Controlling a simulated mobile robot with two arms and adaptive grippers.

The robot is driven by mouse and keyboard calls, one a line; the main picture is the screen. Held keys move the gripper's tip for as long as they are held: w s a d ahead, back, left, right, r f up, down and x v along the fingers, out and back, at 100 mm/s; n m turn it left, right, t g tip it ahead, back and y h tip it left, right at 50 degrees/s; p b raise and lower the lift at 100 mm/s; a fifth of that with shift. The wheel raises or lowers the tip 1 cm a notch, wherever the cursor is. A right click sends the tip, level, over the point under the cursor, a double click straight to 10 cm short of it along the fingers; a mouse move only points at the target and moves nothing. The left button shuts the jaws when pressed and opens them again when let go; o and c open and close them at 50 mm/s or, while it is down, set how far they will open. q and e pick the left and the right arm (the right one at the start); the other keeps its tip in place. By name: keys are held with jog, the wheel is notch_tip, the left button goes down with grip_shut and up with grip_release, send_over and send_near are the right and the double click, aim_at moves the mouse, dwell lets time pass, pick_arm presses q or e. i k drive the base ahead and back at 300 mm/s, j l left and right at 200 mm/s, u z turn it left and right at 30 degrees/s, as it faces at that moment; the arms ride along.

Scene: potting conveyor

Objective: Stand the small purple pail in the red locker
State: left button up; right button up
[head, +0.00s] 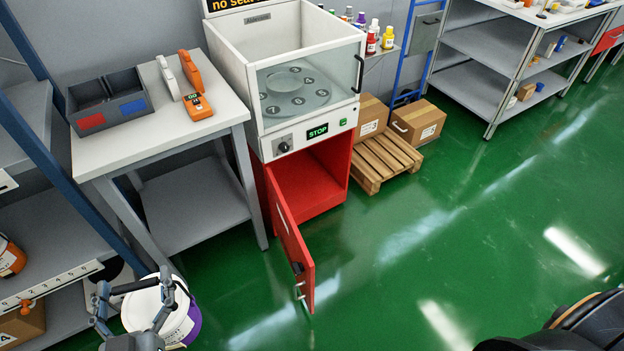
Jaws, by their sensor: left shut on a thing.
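The small pail (192,325) has a white top and a purple lower side. It is at the bottom left of the head view, partly hidden by my left gripper (136,284). My left gripper is shut on the pail, its fingers over the pail's upper part; the exact contact is hard to see. The red locker (325,203) is under the white cabinet at the centre. Its red door (291,250) stands open toward me, and the floor of the locker that shows is bare. The pail is in front of and left of the locker. My right gripper is not in view.
A grey table (88,158) with a dark two-part bin (107,98) and orange devices stands left of the locker. A wooden pallet (384,160) with cardboard boxes stands right of it. Blue-framed shelving (45,262) is at the left.

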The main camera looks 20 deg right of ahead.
aim_at(306, 187)
jog(key=i+l, duration=0.1)
jog(key=l, duration=1.7)
jog(key=i+l, duration=0.65)
jog(key=l, duration=0.3)
jog(key=i+l, duration=0.6)
jog(key=i, duration=0.2)
